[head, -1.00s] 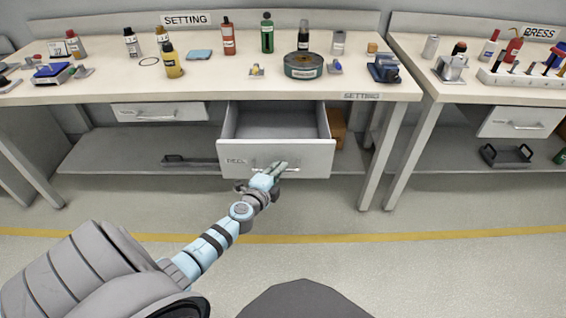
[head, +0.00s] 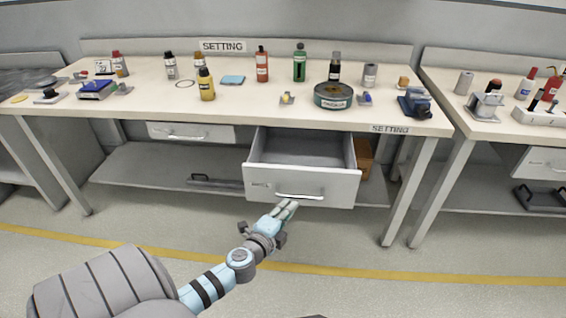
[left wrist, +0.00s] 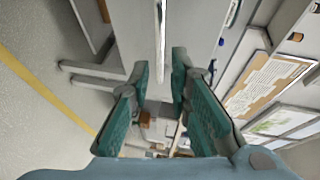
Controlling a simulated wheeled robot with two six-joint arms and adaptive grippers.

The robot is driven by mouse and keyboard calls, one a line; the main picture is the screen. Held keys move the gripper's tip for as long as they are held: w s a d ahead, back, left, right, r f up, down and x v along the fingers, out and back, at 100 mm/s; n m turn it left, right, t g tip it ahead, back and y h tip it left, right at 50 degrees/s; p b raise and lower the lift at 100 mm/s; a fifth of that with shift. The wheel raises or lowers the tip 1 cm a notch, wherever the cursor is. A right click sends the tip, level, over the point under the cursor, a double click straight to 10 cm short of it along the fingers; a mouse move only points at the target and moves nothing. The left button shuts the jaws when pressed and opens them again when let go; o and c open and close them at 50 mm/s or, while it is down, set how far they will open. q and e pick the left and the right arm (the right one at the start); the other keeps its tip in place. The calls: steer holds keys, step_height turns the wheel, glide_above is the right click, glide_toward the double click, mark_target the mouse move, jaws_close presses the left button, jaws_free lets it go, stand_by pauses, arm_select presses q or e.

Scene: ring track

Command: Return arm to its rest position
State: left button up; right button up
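My left gripper (head: 289,208) is in front of and just below the handle (head: 299,196) of the open drawer (head: 335,186). In the left wrist view its two green-padded fingers (left wrist: 159,72) are apart with nothing between the pads. The pale handle (left wrist: 160,35) shows beyond the fingertips there, apart from them. My left arm stretches forward from the lower left of the head view. My right gripper is in neither view now.
The drawer stands pulled out under the setting bench (head: 230,106), and it looks empty. Bottles, a round green tin (head: 333,97) and small tools stand on the bench. A second bench (head: 470,118) is at right. The floor (head: 390,295) in front is clear.

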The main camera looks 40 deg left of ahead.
arm_select(q)
steer(key=v, duration=0.4)
steer(key=shift+s+d, duration=0.1)
steer(key=shift+s, duration=0.1)
